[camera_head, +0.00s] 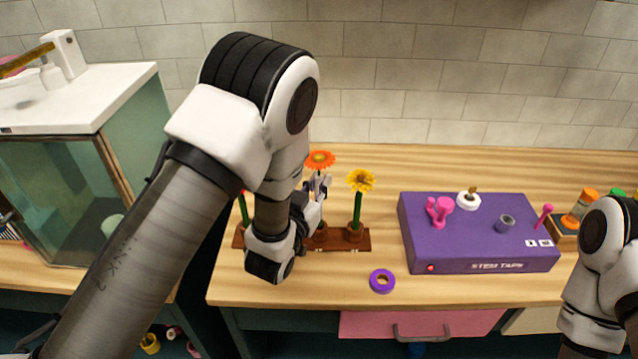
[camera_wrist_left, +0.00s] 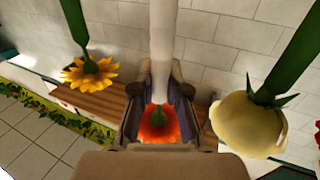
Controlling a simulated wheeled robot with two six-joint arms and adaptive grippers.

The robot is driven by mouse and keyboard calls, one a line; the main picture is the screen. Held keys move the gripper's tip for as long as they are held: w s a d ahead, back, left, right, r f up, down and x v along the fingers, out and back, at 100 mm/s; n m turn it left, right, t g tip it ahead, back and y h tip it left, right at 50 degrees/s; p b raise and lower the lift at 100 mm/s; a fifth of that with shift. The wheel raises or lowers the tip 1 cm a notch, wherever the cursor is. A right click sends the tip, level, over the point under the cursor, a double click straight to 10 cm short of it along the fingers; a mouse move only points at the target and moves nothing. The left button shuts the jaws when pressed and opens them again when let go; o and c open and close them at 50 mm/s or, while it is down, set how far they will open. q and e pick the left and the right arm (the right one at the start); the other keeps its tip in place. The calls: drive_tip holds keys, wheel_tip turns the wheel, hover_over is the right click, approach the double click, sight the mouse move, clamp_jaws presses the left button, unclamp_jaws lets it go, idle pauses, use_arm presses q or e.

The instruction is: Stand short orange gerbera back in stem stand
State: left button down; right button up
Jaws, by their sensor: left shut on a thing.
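The orange gerbera (camera_head: 319,159) stands head up just above my left gripper (camera_head: 318,188), which is shut on it above the middle of the brown stem stand (camera_head: 362,243). My gripper and arm hide most of its stem, so I cannot tell whether its foot is in a cup. In the left wrist view, which looks upside down, the orange head (camera_wrist_left: 158,128) shows between the fingers of the left gripper (camera_wrist_left: 160,100), with a pale stem running up from it. A yellow flower (camera_head: 361,180) stands upright in the stand's right cup. My right gripper is out of view.
A purple stem tape machine (camera_head: 480,250) stands right of the stand, with a purple tape ring (camera_head: 382,281) in front. In the left wrist view a cream flower (camera_wrist_left: 248,124) is close on the right. The counter's front strip is mostly clear.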

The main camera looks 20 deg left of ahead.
use_arm(q)
drive_tip(key=shift+f, duration=0.15)
drive_tip(key=shift+f+b, duration=0.55)
drive_tip(key=shift+b, duration=0.1)
drive_tip(key=shift+f, duration=0.15)
drive_tip(key=shift+f+b, duration=0.25)
drive_tip(key=shift+b, duration=0.2)
idle(0.3)
drive_tip(key=shift+f+b, duration=0.45)
